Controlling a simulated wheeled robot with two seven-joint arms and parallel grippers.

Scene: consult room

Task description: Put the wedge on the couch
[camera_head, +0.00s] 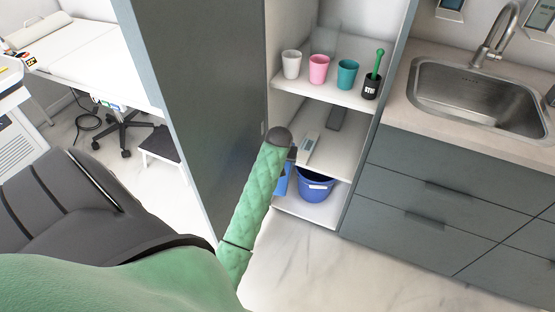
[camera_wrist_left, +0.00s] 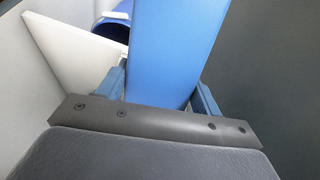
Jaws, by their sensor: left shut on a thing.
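The wedge (camera_wrist_left: 172,50) is a smooth blue block. In the left wrist view it stands between the two fingers of my left gripper (camera_wrist_left: 158,92), which is shut on it. In the head view my left arm reaches into the open cabinet, and the hand (camera_head: 291,153) is mostly hidden behind the arm's end. A blue sliver of the wedge (camera_head: 281,183) shows below it, beside the blue bucket. The couch (camera_head: 88,55) is white and stands at the upper left, beyond the cabinet's dark side panel. My right gripper is not in view.
The cabinet's upper shelf (camera_head: 325,92) holds several cups and a black pot. A blue bucket (camera_head: 316,188) stands at the bottom. A wheeled stool (camera_head: 124,135) and a step (camera_head: 160,148) stand by the couch. A sink (camera_head: 478,92) is right.

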